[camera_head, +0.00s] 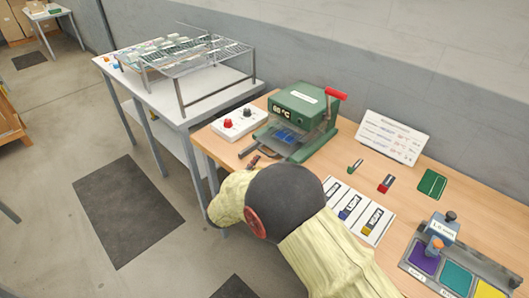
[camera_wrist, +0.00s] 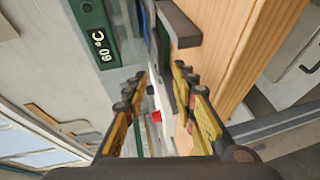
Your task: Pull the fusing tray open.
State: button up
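The green press (camera_head: 305,108) stands at the back of the wooden bench, with a red lever at its right and a 60 °C display. The fusing tray (camera_head: 286,136) sits low at the front of the press, with something blue on it. A dark grey bar (camera_head: 248,152), apparently the tray's handle, sticks out at the front left; it also seems to show at the top of the wrist view (camera_wrist: 180,26). My gripper (camera_wrist: 162,98) is open, its fingers apart and close to that bar. In the head view, my arm hides most of the gripper (camera_head: 258,162). I cannot tell whether the fingers touch the bar.
A white control box (camera_head: 238,122) with red and dark knobs stands left of the press. A white sheet with labelled strips (camera_head: 358,212), a sign (camera_head: 394,137) and a fixture with coloured pads (camera_head: 455,270) lie to the right. A wire rack (camera_head: 195,55) stands on the side table.

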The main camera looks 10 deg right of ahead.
aim_at(263, 162)
jog(key=b+x, duration=0.1)
jog(key=x, duration=0.5)
jog(key=shift+w+d+f, duration=0.15)
jog(key=shift+d, duration=0.05)
jog(key=shift+b+x, duration=0.3)
jog(key=shift+x, duration=0.55)
jog(key=shift+c, duration=1.2)
jog(key=c, duration=0.4)
grip_shut()
